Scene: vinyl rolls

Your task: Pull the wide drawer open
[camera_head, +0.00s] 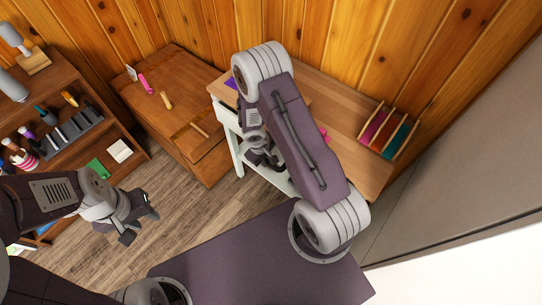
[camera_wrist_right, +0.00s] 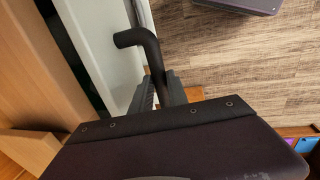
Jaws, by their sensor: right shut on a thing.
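The white desk (camera_head: 228,118) with a wooden top stands against the back wall, largely hidden by my right arm in the head view. In the right wrist view, the white drawer front (camera_wrist_right: 108,42) runs along the left, with a dark strip between it and the wood. A dark bent handle (camera_wrist_right: 152,52) stands out from it. My right gripper (camera_wrist_right: 160,93) is shut on this handle; it also shows at the desk front in the head view (camera_head: 263,160). How far the drawer is out cannot be told. My left gripper (camera_head: 142,222) is open and empty above the floor.
A brown wooden chest (camera_head: 180,100) stands left of the desk, with small tools on top. A wooden shelf (camera_head: 75,85) with bottles and tools is at the far left. A rack of coloured rolls (camera_head: 384,132) sits on the desk's right. Floor shows between my arms.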

